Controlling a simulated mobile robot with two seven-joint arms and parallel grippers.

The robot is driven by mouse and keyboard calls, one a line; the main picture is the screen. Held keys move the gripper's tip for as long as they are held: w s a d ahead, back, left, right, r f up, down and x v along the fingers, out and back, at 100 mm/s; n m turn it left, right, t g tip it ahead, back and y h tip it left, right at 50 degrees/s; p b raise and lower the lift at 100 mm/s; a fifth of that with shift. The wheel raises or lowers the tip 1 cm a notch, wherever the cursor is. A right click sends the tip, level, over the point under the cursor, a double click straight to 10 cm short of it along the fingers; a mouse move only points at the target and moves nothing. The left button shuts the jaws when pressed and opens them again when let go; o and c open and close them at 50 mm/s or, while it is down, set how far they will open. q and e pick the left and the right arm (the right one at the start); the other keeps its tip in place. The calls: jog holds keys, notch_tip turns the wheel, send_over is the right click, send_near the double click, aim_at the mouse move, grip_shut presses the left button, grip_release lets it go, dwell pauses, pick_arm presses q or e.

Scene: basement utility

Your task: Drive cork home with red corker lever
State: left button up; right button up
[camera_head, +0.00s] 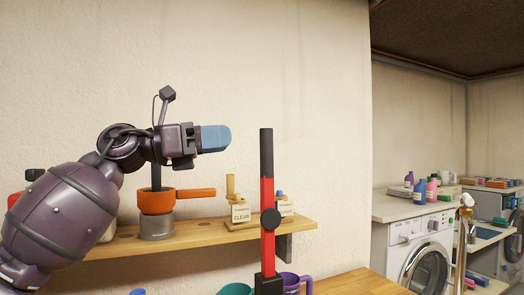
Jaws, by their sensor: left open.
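The red corker lever (267,190) stands upright right of the middle, with a black upper end, a dark round knob partway down and a black block at its foot. My left gripper (215,138), with blue fingers pointing right, is above the shelf, left of the lever's upper end and apart from it in the picture. It holds nothing that I can see. The fingers overlap from this side, so the gap between them hardly shows. No cork or bottle can be made out. My right gripper is out of view.
A wooden shelf (200,236) on the wall carries an orange handled piece (190,193) on a grey cylinder and holders labelled CLEAR (240,212). A purple mug (294,281) and a teal bowl (236,289) sit low by the lever. A washing machine (424,262) stands at right.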

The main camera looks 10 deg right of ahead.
pick_arm(q)
jog(key=s+d+f+m+y, duration=0.1)
jog(key=d, duration=1)
jog(key=shift+f, duration=0.25)
jog(key=shift+a, duration=0.1)
jog(key=shift+c, duration=0.2)
grip_shut()
